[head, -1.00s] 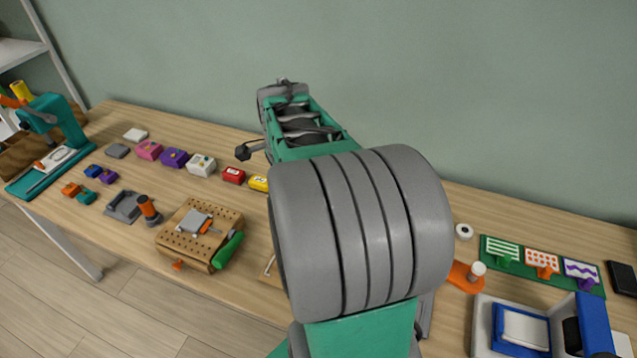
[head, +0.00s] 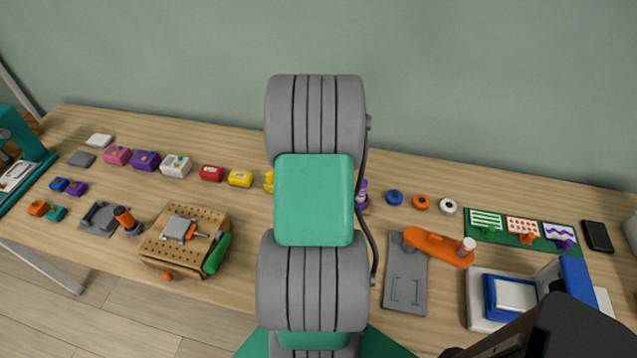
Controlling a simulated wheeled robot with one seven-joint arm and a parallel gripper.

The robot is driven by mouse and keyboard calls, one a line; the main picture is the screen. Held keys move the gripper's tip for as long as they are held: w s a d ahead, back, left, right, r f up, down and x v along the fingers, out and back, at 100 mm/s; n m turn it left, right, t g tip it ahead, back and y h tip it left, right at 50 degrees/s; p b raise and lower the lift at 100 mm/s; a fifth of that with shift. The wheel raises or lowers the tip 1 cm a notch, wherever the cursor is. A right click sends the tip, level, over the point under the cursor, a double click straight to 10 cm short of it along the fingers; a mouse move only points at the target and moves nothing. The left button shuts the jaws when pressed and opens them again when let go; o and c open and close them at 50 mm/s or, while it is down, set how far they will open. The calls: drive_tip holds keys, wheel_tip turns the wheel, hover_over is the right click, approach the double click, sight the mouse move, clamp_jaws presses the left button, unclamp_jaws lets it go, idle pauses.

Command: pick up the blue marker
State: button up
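I cannot make out the blue marker in the head view. My arm rises through the middle of the picture and covers part of the workbench (head: 140,286), so what lies behind it is hidden. A small blue round item (head: 394,197) stands right of the arm, beside an orange one (head: 420,202) and a white one (head: 448,206); its shape does not read clearly as a marker. A purple item (head: 362,194) is partly hidden at the arm's right edge.
A pegboard block (head: 160,247) with a green-handled tool (head: 216,254) stands left of my arm. A grey plate (head: 405,285) and an orange piece (head: 438,246) lie right of it. A blue-and-white device (head: 478,303) stands near the front right. A dark shape (head: 570,335) fills the lower right corner.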

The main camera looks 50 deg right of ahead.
clamp_jaws()
idle(0.4)
drive_tip(key=shift+r, duration=0.1)
